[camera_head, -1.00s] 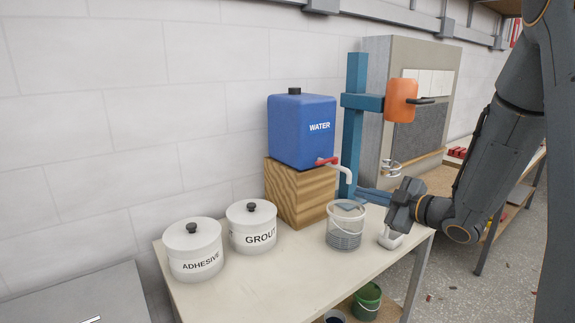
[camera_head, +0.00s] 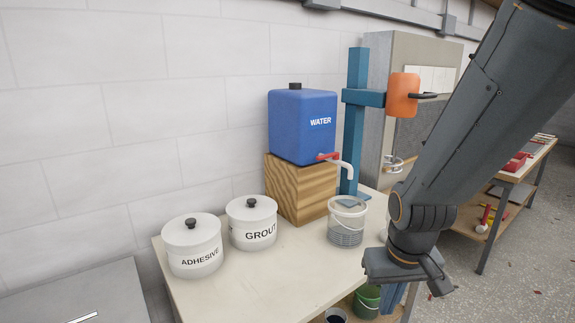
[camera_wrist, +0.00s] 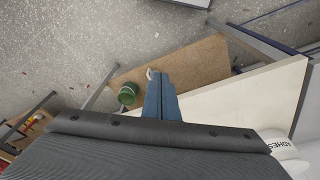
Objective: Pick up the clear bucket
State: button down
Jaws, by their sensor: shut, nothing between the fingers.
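The clear bucket (camera_head: 346,222) stands upright on the pale table, below the white spout of the blue water tank. It has a wire handle and ringed lower walls. It does not show in the wrist view. My gripper (camera_head: 395,303) hangs pointing down beyond the table's front right edge, to the right of the bucket and apart from it. In the wrist view my gripper's blue fingers (camera_wrist: 161,98) lie together with nothing between them. They point down past the table edge toward the lower shelf.
The blue water tank (camera_head: 302,127) sits on a wooden block (camera_head: 300,190) behind the bucket. A blue stand (camera_head: 354,130) rises behind it. Adhesive (camera_head: 192,246) and grout (camera_head: 252,223) pots stand left. A green bucket (camera_wrist: 127,94) is on the lower shelf (camera_wrist: 190,72). The table's front middle (camera_head: 270,280) is clear.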

aim_at(347, 217)
jog(key=k, duration=0.65)
jog(key=z, duration=0.6)
jog(key=i, duration=1.4)
